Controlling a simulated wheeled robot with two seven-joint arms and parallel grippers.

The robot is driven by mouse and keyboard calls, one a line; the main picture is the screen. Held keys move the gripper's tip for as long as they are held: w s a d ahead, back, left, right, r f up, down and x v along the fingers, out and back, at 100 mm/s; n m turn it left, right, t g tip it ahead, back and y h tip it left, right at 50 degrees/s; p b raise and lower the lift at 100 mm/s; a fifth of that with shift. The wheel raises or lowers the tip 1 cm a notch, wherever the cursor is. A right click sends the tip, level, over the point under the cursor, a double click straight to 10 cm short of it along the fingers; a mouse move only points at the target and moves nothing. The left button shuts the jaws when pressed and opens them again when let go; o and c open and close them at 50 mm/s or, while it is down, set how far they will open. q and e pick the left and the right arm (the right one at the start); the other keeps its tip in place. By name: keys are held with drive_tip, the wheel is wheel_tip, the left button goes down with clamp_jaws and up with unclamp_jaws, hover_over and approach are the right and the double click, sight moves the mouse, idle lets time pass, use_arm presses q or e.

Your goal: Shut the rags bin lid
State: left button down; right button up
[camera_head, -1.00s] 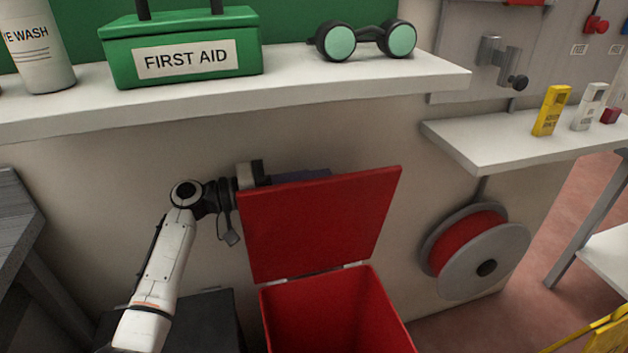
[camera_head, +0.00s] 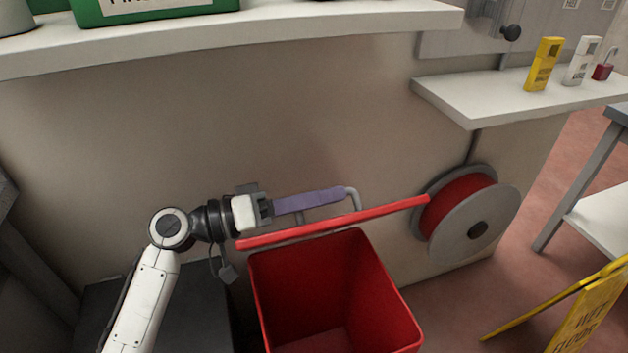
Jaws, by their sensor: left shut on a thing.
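The red rags bin (camera_head: 330,285) stands at the lower middle, its open top showing the inside. Its red lid (camera_head: 335,223) is raised and seen nearly edge-on as a thin slanted bar above the bin's back rim. A purple grip bar (camera_head: 310,200) with grey bent ends shows just beyond the lid and looks like its handle. My left gripper (camera_head: 264,208) comes from the left and is shut on the left end of this handle. The jaw tips are small and partly hidden. My right gripper is out of view.
A white wall shelf (camera_head: 230,38) runs above, and a smaller shelf (camera_head: 520,95) holds yellow and white packs. A red reel (camera_head: 470,215) hangs right of the lid. A yellow wet-floor sign (camera_head: 590,315) stands at lower right. A dark box (camera_head: 185,310) is left of the bin.

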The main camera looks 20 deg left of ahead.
sight(329, 223)
use_arm(q)
drive_tip(key=shift+s+d+f+m+b, duration=0.3)
drive_tip(key=shift+s+f+b, duration=0.1)
drive_tip(key=shift+s+f, duration=0.1)
drive_tip(key=shift+s+d+f+m+b, duration=0.2)
drive_tip(key=shift+s+d+f+b, duration=0.1)
drive_tip(key=shift+s+f+b, duration=0.15)
drive_tip(key=shift+s+d+f+m, duration=0.25)
drive_tip(key=shift+s+d+m, duration=0.05)
drive_tip(key=shift+s, duration=0.1)
drive_tip(key=shift+s+d+b, duration=0.1)
drive_tip(key=shift+b, duration=0.2)
drive_tip(key=c, duration=1.9)
unclamp_jaws()
drive_tip(key=shift+o, duration=0.4)
